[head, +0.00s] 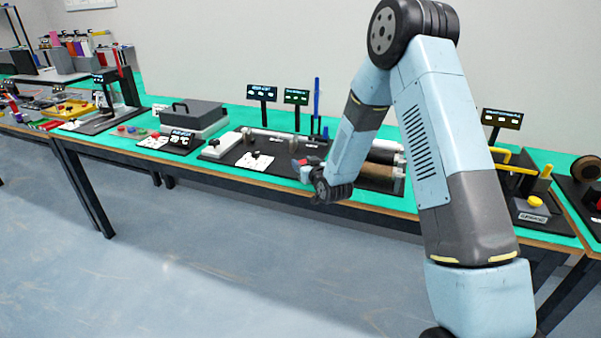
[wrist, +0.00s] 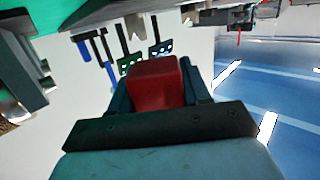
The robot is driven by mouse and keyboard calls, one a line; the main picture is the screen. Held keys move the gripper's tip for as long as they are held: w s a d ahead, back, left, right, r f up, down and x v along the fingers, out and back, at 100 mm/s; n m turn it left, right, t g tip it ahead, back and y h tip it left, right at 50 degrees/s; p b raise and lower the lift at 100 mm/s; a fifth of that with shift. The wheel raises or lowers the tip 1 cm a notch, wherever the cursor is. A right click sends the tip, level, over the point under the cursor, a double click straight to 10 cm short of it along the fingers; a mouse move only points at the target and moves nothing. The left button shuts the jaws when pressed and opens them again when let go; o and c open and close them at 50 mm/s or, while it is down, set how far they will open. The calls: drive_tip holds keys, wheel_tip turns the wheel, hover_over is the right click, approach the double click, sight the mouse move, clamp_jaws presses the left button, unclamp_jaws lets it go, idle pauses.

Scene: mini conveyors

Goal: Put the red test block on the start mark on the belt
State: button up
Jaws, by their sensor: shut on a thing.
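The red test block (wrist: 155,82) is held between the two dark fingers of my gripper (wrist: 158,98) in the wrist view. In the head view my gripper (head: 299,168) is at the front of the green table, above a black base plate, and a small red patch of the block (head: 301,162) shows at its tip. A small belt unit (head: 270,133) with a pale roller lies on the black plate behind and left of my gripper. I cannot make out the start mark on it. My forearm hides part of the plate.
Signs on posts (head: 262,93) and a blue upright post (head: 317,100) stand behind the belt unit. A grey box (head: 195,115) is to the left. Large brown and grey rollers (head: 380,170) are right of my gripper. Yellow-railed equipment (head: 520,165) is farther right.

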drive_tip(key=shift+w+f, duration=0.25)
drive_tip(key=shift+f, duration=1.5)
drive_tip(key=shift+f, duration=0.5)
drive_tip(key=o, duration=1.1)
drive_tip(key=shift+c, duration=0.2)
drive_tip(key=shift+r, duration=0.5)
drive_tip(key=v, duration=1.2)
